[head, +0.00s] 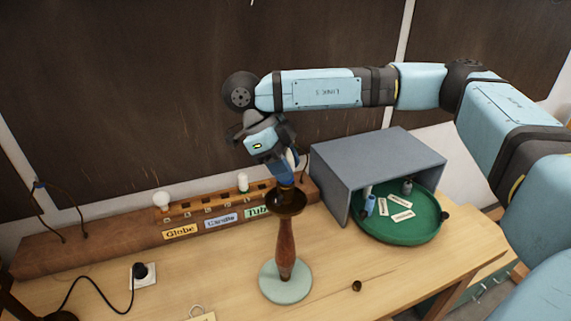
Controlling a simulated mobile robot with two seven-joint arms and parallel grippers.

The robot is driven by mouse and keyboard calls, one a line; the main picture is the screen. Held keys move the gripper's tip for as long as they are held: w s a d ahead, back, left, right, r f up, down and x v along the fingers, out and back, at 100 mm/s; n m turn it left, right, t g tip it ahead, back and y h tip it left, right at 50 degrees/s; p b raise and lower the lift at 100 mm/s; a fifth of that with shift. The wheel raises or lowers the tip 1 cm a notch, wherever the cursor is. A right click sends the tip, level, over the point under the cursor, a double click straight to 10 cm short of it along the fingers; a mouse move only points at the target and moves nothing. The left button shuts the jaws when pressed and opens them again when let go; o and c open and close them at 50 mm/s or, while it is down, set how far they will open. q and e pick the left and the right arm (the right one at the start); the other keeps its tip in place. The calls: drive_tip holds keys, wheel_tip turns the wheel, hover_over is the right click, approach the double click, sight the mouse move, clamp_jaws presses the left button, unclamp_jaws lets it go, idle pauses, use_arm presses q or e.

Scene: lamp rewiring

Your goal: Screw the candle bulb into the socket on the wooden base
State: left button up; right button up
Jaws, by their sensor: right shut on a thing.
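The lamp's wooden base (285,240) stands upright on the bench, with a turned brown stem, a pale round foot (285,281) and a dark cup at the top. My right gripper (287,165) is directly above this cup in the head view, pointing down, with its jaws shut on the candle bulb (292,157). Only a pale part of the bulb shows between the blue fingers. The fingers and cup hide the bulb's lower end and the socket, so I cannot tell whether the threads are engaged. My left gripper is not in view.
Behind the lamp is a wooden rack (110,235) labelled Globe, Candle and Tube, holding a globe bulb (162,200) and a white tube bulb (242,182). Right are a grey open box (385,150) and green round tray (410,230). A small dark piece (356,286) lies in front.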

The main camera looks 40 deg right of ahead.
drive_tip(key=o, duration=1)
